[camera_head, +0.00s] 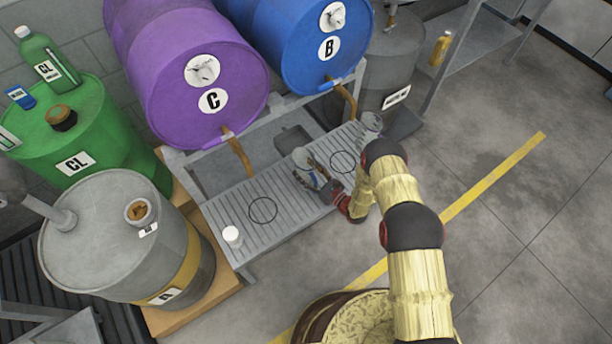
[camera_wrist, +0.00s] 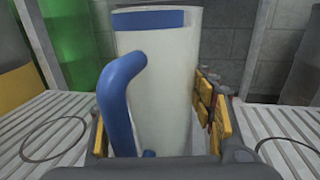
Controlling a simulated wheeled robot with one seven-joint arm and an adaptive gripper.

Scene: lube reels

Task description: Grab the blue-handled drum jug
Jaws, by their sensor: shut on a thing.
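The blue-handled drum jug (camera_head: 304,160) stands upright on the slatted tray of the drum rack, between the two black ring marks. In the wrist view the jug (camera_wrist: 170,75) is a pale cylinder with a blue band, and its curved blue handle (camera_wrist: 117,95) faces the camera. My gripper (camera_head: 325,183) reaches it from the right in the head view. In the wrist view my gripper (camera_wrist: 155,115) has one yellow-padded finger on each side of the jug and is shut on it. The jug's base is hidden behind my gripper. Whether the jug is lifted cannot be told.
The slatted tray (camera_head: 225,207) carries a small white container (camera_head: 232,236). A grey jug (camera_head: 370,122) stands right of the held jug. The purple drum C (camera_head: 165,95) and blue drum B (camera_head: 285,65) lie above, with taps overhanging the tray. The floor right is clear.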

